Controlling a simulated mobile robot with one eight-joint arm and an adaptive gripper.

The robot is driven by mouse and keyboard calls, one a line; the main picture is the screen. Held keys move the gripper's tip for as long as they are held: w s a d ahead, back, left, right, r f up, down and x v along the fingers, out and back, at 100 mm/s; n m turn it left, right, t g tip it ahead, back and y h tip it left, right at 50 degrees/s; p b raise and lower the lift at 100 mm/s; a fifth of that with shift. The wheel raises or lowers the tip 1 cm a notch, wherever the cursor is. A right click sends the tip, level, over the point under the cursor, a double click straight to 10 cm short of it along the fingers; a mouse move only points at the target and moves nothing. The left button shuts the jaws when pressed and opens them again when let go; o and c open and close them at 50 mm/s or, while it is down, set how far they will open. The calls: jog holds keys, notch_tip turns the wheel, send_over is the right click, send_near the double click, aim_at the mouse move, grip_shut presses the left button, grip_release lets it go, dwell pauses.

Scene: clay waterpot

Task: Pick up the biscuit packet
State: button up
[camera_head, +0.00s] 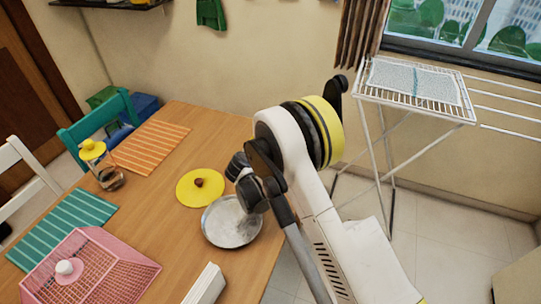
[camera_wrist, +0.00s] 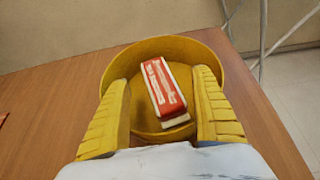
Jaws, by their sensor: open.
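The biscuit packet (camera_wrist: 165,86) is a red and white block lying in a round yellow pot (camera_wrist: 150,47) in the wrist view. My gripper (camera_wrist: 160,82) is open, with one yellow finger on each side of the packet and a gap to it on both sides. The fingers overlap the pot's side edges in the picture; I cannot tell whether their tips are below its rim. In the head view my arm stands over the table's right edge, and neither packet nor pot can be made out there.
On the wooden table (camera_head: 160,185) lie a yellow lid (camera_head: 200,188) with a brown knob and a grey metal dish (camera_head: 231,222) beside my arm. A pink mesh cover (camera_head: 100,270), a glass jar (camera_head: 111,178) and striped mats stand further left. A drying rack (camera_head: 415,90) stands right.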

jog(key=shift+o, duration=0.5)
jog(key=shift+w+d+f, duration=0.2)
jog(key=shift+d+f, duration=0.1)
jog(key=shift+f, duration=0.3)
jog(key=shift+d, duration=0.1)
grip_shut()
jog(key=shift+d+f, duration=0.1)
jog(key=shift+w+r, duration=0.15)
jog(key=shift+r, duration=0.3)
jog(key=r, duration=0.1)
jog(key=r+p, duration=0.2)
jog(key=shift+w+d+r, duration=0.2)
jog(key=shift+d+r, duration=0.15)
jog(key=s+d+r+p, duration=0.1)
jog(key=d+r+p, duration=0.2)
jog(key=d+r, duration=0.3)
jog(key=d, duration=0.4)
jog(key=shift+s+d+r+p, duration=0.15)
jog(key=shift+s+p, duration=0.15)
jog(key=shift+s, duration=0.1)
